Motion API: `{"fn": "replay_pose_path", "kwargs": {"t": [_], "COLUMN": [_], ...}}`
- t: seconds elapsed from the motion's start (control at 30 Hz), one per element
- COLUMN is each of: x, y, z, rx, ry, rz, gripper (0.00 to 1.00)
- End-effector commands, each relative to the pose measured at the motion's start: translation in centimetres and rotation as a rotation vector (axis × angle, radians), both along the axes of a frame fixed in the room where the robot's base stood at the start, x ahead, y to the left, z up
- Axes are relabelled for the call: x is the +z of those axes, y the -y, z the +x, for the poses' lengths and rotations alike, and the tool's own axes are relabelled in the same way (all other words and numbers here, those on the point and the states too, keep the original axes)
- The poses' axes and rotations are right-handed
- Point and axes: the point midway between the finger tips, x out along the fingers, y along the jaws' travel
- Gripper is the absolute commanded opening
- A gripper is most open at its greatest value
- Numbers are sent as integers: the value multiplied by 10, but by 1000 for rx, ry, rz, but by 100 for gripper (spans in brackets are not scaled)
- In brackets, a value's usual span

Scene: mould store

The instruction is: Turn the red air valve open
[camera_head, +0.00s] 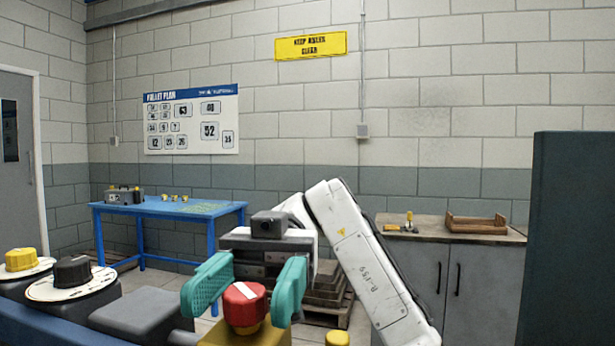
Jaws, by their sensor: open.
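The red air valve (244,305) is a round red knob with a white mark across its top. It sits on a yellow block (222,335) at the bottom of the head camera view. My gripper (246,292) has two teal fingers, one to the left and one to the right of the red knob. The fingers are open, and I see a gap between the knob and the left finger. The right finger is close to the knob; I cannot tell whether it touches. The lower part of the yellow block is cut off by the frame.
A yellow knob (21,259) and a black knob (72,271) stand on white discs at the left. A small yellow cap (338,338) is at the bottom right of the valve. A blue table (150,206), stacked pallets (330,290) and a grey cabinet (470,285) stand behind.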

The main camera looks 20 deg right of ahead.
Motion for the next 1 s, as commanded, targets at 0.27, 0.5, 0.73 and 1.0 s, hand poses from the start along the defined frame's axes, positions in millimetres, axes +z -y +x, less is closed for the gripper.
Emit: {"fn": "replay_pose_path", "kwargs": {"t": [0.27, 0.5, 0.73, 1.0], "x": [37, 77, 103, 122], "y": [0, 8, 16, 25], "z": [-3, -38, -78, -122], "rx": [1, 0, 1, 0], "ry": [2, 5, 4, 2], "rz": [4, 3, 3, 2], "gripper": [60, 60, 60, 60]}}
